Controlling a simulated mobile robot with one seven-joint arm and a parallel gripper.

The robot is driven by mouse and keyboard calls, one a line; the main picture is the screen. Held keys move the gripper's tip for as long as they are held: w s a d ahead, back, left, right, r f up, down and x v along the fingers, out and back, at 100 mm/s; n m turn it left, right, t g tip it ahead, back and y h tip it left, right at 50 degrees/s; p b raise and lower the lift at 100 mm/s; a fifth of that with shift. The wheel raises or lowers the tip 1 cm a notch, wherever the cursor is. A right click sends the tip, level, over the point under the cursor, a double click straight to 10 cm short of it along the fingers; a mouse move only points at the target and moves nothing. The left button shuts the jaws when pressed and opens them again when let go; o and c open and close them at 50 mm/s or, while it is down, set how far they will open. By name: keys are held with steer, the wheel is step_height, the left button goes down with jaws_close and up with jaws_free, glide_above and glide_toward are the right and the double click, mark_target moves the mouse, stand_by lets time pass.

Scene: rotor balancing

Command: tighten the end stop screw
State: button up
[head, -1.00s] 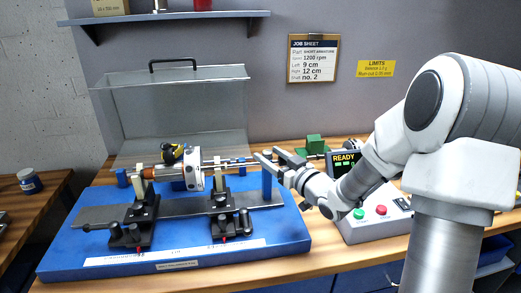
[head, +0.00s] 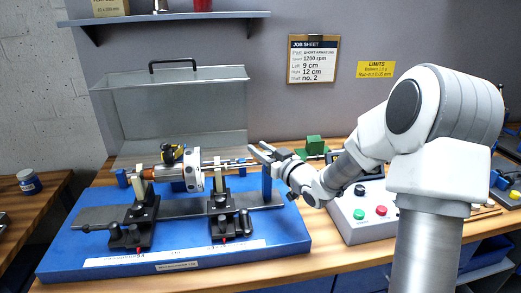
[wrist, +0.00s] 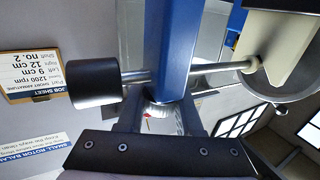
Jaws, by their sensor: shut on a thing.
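The end stop is a blue post (head: 267,184) at the right end of the rotor stand. In the wrist view the post (wrist: 172,45) hangs down the middle of the picture. A screw with a black knob (wrist: 93,84) sticks out of its left side there, and a thin metal rod (wrist: 222,67) comes out on the other side. My gripper (head: 259,149) is at the top of the post. In the wrist view its two fingers (wrist: 161,98) straddle the post, one on each side, shut on it. The knob lies outside the fingers. The fingers' contact faces are hidden.
The rotor (head: 193,170) lies on two black supports left of the post. A clear guard (head: 178,105) stands open behind. The control box (head: 362,212) with green and red buttons is at the right. A green-topped object (head: 315,145) stands behind my gripper.

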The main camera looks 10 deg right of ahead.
mark_target(271, 152)
jaws_close()
steer(key=shift+f+m+h+b, duration=0.15)
steer(key=shift+m+h+b, duration=0.2)
steer(key=shift+b, duration=0.4)
steer(key=m+h+b, duration=0.2)
steer(key=h+b, duration=0.1)
steer(key=d+m+h+b, duration=0.1)
steer(key=m+h+b, duration=0.1)
steer(key=h+b, duration=0.1)
steer(key=m+t+h+b, duration=0.1)
steer(key=m+h+b, duration=0.2)
steer(key=h, duration=0.2)
steer(key=shift+w+d, duration=0.1)
steer(key=shift+d, duration=0.3)
steer(key=shift+s+d+r+m+g+h+p, duration=0.1)
steer(key=shift+s+d+m+g+h+p, duration=0.2)
steer(key=shift+m+g+h+p, duration=1.15)
steer(key=shift+s+d+r+m+g+h+p, duration=0.1)
steer(key=shift+d+m+g+h+p, duration=0.25)
steer(key=shift+m+g+h+p, duration=1.2)
steer(key=shift+s+d+m+g+h+p, duration=0.2)
steer(key=shift+d+m+g+h+p, duration=0.5)
steer(key=shift+h, duration=1.45)
steer(key=shift+a+m+t, duration=0.3)
steer(key=shift+m, duration=0.05)
